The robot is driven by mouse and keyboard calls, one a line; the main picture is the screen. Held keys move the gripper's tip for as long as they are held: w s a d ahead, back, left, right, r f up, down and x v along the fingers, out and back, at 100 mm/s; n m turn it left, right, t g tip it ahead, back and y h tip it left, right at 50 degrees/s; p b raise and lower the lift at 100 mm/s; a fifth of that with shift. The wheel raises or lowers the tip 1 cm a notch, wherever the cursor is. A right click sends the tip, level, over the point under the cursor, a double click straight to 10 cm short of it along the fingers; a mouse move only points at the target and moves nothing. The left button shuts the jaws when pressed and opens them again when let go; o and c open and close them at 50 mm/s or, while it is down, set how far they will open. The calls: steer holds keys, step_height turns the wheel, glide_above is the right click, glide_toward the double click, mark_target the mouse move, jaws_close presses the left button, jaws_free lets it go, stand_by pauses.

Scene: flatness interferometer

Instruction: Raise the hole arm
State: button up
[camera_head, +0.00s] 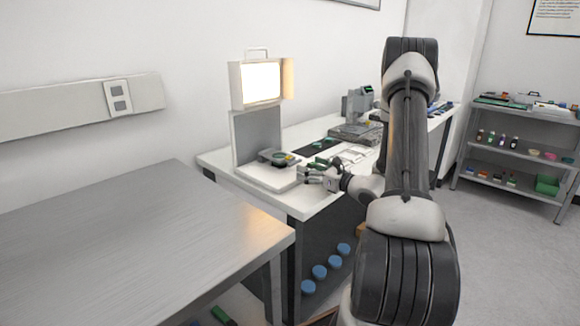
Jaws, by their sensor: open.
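The interferometer (257,135) stands on the near left corner of the white bench. It has a lit, cream-coloured head on a grey upright and a white base. I cannot make out the hole arm as a separate part at this size. My gripper (308,174) is open, at the right edge of the base, low and close to the stage. Whether its fingers touch anything cannot be told.
A bare grey metal table (130,235) fills the left foreground. The white bench (318,195) carries a dark mat (318,147) and a grey instrument (357,115) behind. A shelf rack (520,150) with small bottles stands at the right. Blue round items (320,271) show below the bench.

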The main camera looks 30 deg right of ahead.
mark_target(296, 163)
steer(key=x, duration=0.7)
steer(key=shift+w, duration=0.1)
steer(key=shift+r, duration=0.1)
steer(key=c, duration=1.3)
